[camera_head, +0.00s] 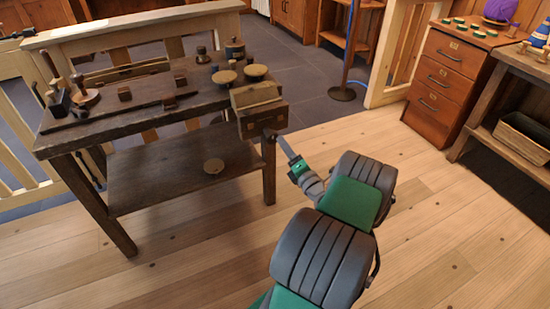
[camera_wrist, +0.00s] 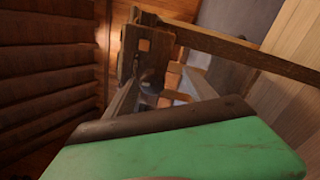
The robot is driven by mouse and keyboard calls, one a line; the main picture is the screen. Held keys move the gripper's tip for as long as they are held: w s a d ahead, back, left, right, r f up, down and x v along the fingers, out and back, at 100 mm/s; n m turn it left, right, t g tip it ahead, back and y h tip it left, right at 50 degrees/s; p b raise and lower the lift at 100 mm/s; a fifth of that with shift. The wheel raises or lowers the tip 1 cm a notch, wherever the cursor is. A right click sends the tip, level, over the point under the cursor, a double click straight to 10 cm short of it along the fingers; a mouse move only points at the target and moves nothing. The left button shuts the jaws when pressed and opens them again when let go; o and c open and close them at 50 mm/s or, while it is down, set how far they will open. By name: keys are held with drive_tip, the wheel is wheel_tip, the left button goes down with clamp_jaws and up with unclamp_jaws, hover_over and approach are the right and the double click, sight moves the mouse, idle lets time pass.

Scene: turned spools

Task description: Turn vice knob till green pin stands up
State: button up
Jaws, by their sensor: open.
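The wooden vice (camera_head: 256,95) is at the right end of the dark workbench (camera_head: 125,112) in the head view, with a pale block on top and a dark front face. My gripper (camera_head: 271,134) is just in front of and slightly below that face, reaching up from the lower right. It is open; I cannot tell whether it touches the knob. In the wrist view my green gripper body fills the bottom, and a dark rounded part, possibly the knob (camera_wrist: 150,82), shows beyond it, partly hidden. I cannot make out the green pin in either view.
Several turned spools and tools stand on the bench top, including a round-topped spool (camera_head: 224,77) close to the vice. A drawer cabinet (camera_head: 446,83) stands at right. The plank floor between is clear.

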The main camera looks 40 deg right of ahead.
sight(273, 140)
wheel_tip(273, 140, up, 6)
drive_tip(key=a+n+b, duration=0.2)
drive_tip(key=n+b, duration=0.8)
drive_tip(key=n, duration=0.6)
wheel_tip(273, 140, down, 5)
drive_tip(key=a+n, duration=0.1)
drive_tip(key=n, duration=2.3)
drive_tip(key=shift+g, duration=0.4)
drive_tip(key=b+x, duration=0.1)
drive_tip(key=x, duration=0.5)
drive_tip(key=shift+w+d+r, duration=0.1)
drive_tip(key=shift+w, duration=0.25)
drive_tip(key=shift+c, duration=0.2)
